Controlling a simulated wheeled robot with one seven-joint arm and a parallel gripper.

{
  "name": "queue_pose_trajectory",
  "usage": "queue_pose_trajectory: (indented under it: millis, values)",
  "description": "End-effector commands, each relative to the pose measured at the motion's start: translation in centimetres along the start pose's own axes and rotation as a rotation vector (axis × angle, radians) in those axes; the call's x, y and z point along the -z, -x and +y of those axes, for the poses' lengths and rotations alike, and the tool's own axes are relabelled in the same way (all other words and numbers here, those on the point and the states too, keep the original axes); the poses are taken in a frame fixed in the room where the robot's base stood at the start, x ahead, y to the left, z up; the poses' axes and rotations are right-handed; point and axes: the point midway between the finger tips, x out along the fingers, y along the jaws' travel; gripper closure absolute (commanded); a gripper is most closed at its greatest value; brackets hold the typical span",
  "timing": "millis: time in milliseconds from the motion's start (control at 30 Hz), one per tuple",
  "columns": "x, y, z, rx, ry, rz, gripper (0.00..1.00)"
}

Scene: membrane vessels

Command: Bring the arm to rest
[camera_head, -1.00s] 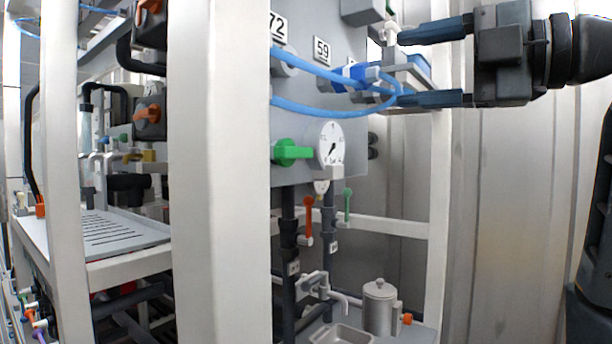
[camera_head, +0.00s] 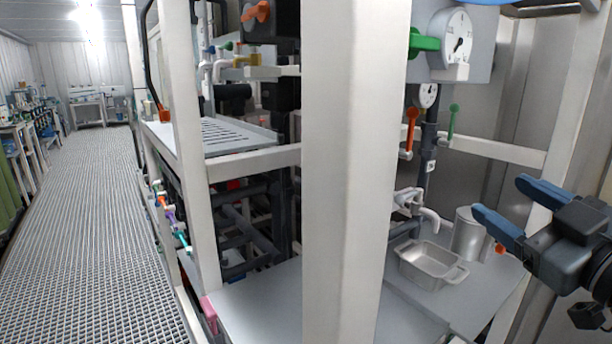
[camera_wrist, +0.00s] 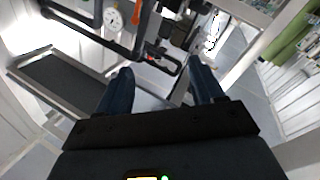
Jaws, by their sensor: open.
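My gripper (camera_head: 508,207) is at the right of the head view, with its two blue fingers spread apart and nothing between them. It stands in front of the frame's right side, near a metal canister (camera_head: 468,234). In the wrist view my gripper (camera_wrist: 160,80) also shows two dark blue fingers wide apart, with no object held.
A white frame post (camera_head: 340,170) stands in the middle. A metal basin (camera_head: 430,266) sits on a grey shelf under a tap (camera_head: 428,215). A green-handled valve (camera_head: 424,42) and round gauge (camera_head: 450,38) are above. A grated walkway (camera_head: 85,220) at left is clear.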

Motion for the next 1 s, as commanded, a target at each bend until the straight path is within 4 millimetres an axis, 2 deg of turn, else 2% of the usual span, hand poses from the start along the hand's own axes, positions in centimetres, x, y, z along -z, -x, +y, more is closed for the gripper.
queue_pose_trajectory:
  millis: [33, 200, 367, 500, 733, 1000]
  values:
    - [-1.8, 0.9, -1.5, -0.012, -0.049, -0.03, 0.33]
    - [-6.4, 4.2, -5.4, -0.072, -0.184, -0.112, 0.33]
    - [-9.8, 8.1, -9.0, -0.124, -0.283, -0.185, 0.33]
    - [-12.1, 12.1, -11.9, -0.164, -0.35, -0.243, 0.33]
    - [-14.1, 19.5, -16.2, -0.212, -0.424, -0.324, 0.33]
    - [-13.9, 28.4, -19.8, -0.226, -0.472, -0.392, 0.33]
